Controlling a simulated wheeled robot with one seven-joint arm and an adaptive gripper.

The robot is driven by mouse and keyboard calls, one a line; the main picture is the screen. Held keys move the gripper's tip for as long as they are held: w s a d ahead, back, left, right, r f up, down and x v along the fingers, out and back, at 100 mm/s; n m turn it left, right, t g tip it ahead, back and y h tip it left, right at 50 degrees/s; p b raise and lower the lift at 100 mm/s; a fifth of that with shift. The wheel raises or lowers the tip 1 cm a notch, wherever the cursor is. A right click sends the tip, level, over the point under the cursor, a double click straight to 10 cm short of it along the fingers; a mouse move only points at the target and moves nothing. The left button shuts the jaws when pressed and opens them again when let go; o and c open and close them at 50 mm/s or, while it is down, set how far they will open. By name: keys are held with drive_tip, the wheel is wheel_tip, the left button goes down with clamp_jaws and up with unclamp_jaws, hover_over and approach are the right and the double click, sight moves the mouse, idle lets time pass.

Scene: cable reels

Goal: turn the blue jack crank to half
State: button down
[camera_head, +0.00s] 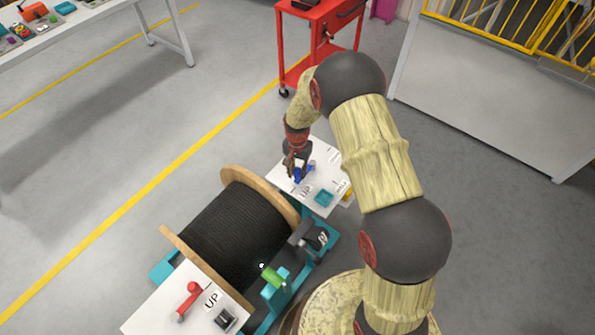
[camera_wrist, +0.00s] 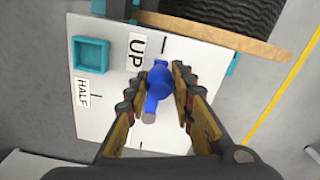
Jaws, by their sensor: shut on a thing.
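The blue jack crank (camera_wrist: 159,85) sits on a white panel (camera_wrist: 90,118) marked "UP" and "HALF" in the wrist view. My gripper (camera_wrist: 160,92) has its fingers on both sides of the crank and is shut on it. The crank's arm lies close to the "UP" label (camera_wrist: 136,52). The "HALF" label (camera_wrist: 83,93) is to the left, with a short tick line beside it. In the head view, the blue crank (camera_head: 304,173) shows under my gripper (camera_head: 296,165), partly covered by it.
A reel of black cable (camera_head: 238,232) stands beside the panel. A red crank (camera_head: 188,298) is on the nearer white panel. A teal square tray (camera_wrist: 91,54) sits on the blue crank's panel. A red cart (camera_head: 318,35) stands behind, and open floor lies to the left.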

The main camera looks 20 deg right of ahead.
drive_tip(key=shift+s, duration=0.1)
drive_tip(key=s+d+n+p, duration=0.1)
drive_tip(key=d+n, duration=0.2)
drive_tip(key=n, duration=0.1)
drive_tip(key=s+d+n+p, duration=0.1)
drive_tip(key=d+n+p, duration=0.1)
drive_tip(key=d+n, duration=0.1)
drive_tip(key=s+d+n+p, duration=0.2)
drive_tip(key=d+n, duration=0.2)
drive_tip(key=n, duration=0.1)
drive_tip(key=shift+n, duration=0.4)
drive_tip(key=shift+w+d+n, duration=0.2)
drive_tip(key=shift+d+n, duration=0.35)
drive_tip(key=shift+n, duration=0.05)
drive_tip(key=shift+w+d+n, duration=0.2)
drive_tip(key=shift+d+n, duration=0.3)
drive_tip(key=shift+n, duration=0.1)
drive_tip(key=shift+w+d+n, duration=0.3)
drive_tip(key=shift+d+n, duration=0.2)
drive_tip(key=shift+n, duration=0.2)
drive_tip(key=shift+w+d+n, duration=0.3)
drive_tip(key=shift+d+n, duration=0.15)
drive_tip(key=shift+n, duration=0.25)
